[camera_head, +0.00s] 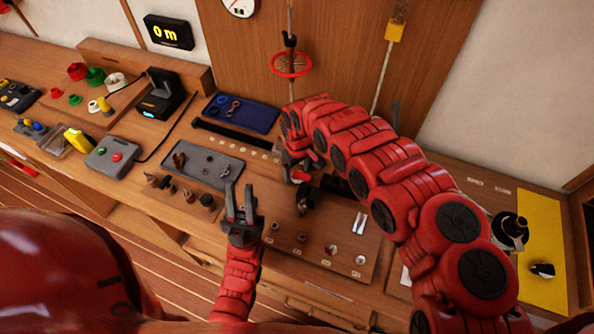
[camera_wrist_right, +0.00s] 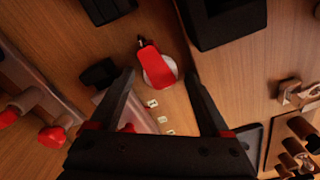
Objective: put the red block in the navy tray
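The navy tray (camera_head: 240,113) lies flat near the back of the bench, with a blue ring and small metal parts in it. No plain red block can be made out for certain. In the right wrist view a red rounded piece (camera_wrist_right: 158,68) with a pale disc beside it lies beyond my open fingertips. My right gripper (camera_head: 304,206) points down over the bench, partly hidden by its own arm; its fingers (camera_wrist_right: 160,88) are apart, with nothing held between them. My left gripper (camera_head: 238,188) is open and empty, in front of the grey tray.
A grey tray (camera_head: 205,163) with small parts lies left of centre, with several small pegs (camera_head: 187,194) along its front. A grey button box (camera_head: 112,156) and a black device (camera_head: 161,96) stand further left. A yellow mat (camera_head: 540,240) lies at the right.

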